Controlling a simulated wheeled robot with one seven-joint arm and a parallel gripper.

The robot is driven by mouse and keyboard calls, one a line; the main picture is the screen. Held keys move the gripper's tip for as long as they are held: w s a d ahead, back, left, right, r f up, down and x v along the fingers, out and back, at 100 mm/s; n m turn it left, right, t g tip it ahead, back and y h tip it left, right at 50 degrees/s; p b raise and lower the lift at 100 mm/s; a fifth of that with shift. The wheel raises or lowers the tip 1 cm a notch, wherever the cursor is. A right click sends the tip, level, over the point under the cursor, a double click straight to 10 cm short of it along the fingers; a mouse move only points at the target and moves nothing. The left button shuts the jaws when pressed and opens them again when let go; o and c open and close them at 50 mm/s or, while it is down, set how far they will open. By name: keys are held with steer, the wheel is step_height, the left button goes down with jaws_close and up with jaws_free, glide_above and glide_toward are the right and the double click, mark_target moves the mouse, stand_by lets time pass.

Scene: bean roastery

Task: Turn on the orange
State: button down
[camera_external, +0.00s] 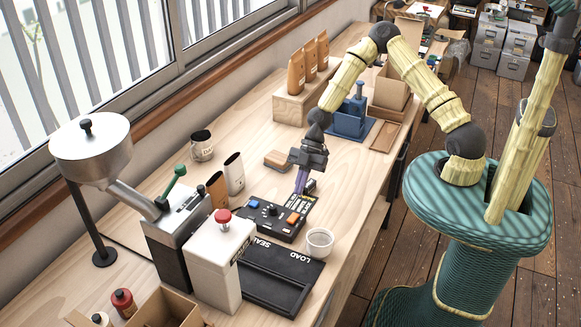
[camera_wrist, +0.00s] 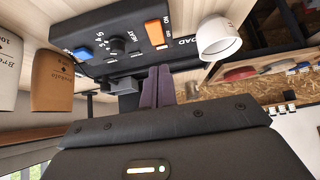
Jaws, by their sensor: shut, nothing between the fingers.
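A black control box (camera_external: 274,219) sits on the wooden bench, with a blue switch, a central knob and an orange switch (camera_external: 293,218). In the wrist view the orange switch (camera_wrist: 155,32) stands at the right end of the box (camera_wrist: 112,39), next to ON and OFF marks. The blue switch (camera_wrist: 83,54) is at the left end, and the knob (camera_wrist: 117,45) is marked HEAT with numbers. My gripper (camera_external: 300,189) is shut and empty, with purple fingers pointing down just behind the box. In the wrist view the fingertips (camera_wrist: 157,72) are below the orange switch and appear apart from it.
A white cup (camera_external: 319,241) stands right of the box; it also shows in the wrist view (camera_wrist: 219,38). A black LOAD/SEAL plate (camera_external: 281,275), a white unit with a red button (camera_external: 222,262) and pouches (camera_external: 234,173) stand close by. A wooden block (camera_external: 278,159) lies behind.

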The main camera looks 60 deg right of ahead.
steer(key=d+r+b, duration=0.1)
steer(key=d+r, duration=0.4)
steer(key=d, duration=0.1)
steer(key=shift+d, duration=0.4)
steer(key=shift+s, duration=0.1)
steer(key=s+d+f+m+h, duration=0.2)
steer(key=s+d+m+h, duration=0.1)
steer(key=s+m+h, duration=0.25)
steer(key=s+d+r+m+t+h, duration=0.2)
steer(key=s+d+r+m, duration=0.5)
steer(key=m, duration=0.5)
steer(key=shift+s+d+r+t, duration=0.25)
steer(key=shift+s+r, duration=0.2)
steer(key=shift+r, duration=0.25)
